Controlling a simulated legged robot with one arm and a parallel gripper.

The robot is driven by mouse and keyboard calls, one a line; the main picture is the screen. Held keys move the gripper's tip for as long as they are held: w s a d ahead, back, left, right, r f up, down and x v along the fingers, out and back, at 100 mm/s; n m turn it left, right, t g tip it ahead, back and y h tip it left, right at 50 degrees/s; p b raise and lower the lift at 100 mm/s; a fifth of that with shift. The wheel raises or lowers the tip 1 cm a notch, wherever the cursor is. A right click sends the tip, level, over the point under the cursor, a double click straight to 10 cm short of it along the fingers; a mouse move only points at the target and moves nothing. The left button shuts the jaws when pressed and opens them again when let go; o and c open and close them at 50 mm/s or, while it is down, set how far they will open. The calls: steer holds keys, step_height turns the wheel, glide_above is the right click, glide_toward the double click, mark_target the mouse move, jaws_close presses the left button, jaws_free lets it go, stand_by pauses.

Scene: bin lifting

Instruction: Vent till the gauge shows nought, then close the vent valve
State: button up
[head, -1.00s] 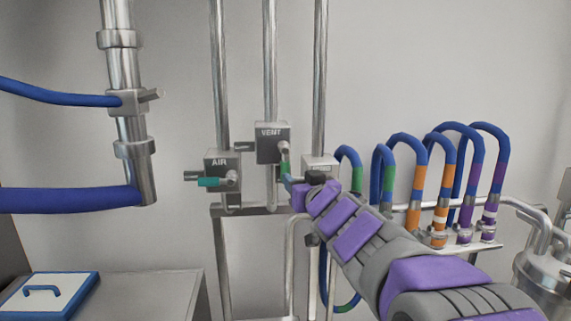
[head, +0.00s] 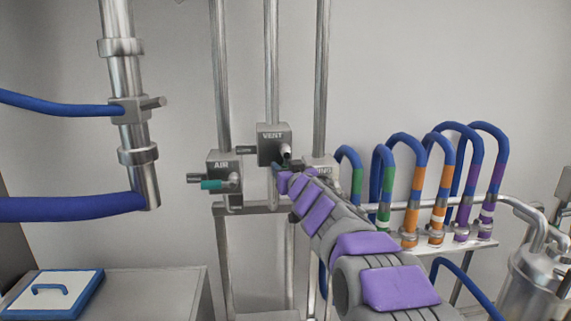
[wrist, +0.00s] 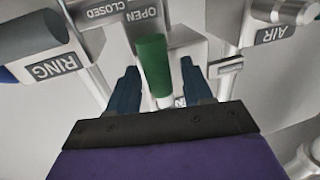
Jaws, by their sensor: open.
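The grey vent valve block (head: 274,144), marked VENT, sits on the middle pipe. Its green handle (wrist: 153,65) shows in the wrist view, standing between my gripper's two dark blue fingers. In the head view my gripper (head: 282,174) is just below the VENT block and hides most of that handle. My gripper (wrist: 160,78) is open; the left finger is close to the handle and there is a gap on the right. The marks OPEN and CLOSED (wrist: 118,12) show upside down by the handle. No gauge is in view.
The AIR valve block (head: 223,170) with its teal handle is just left. The block marked RING (wrist: 57,68) is close on the other side. Blue hoses with coloured bands (head: 418,165) stand at right.

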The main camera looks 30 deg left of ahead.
steer(key=shift+w+a, duration=0.15)
steer(key=shift+a, duration=0.15)
steer(key=shift+d, duration=0.1)
steer(key=shift+d, duration=0.1)
steer(key=shift+c, duration=1.1)
jaws_close()
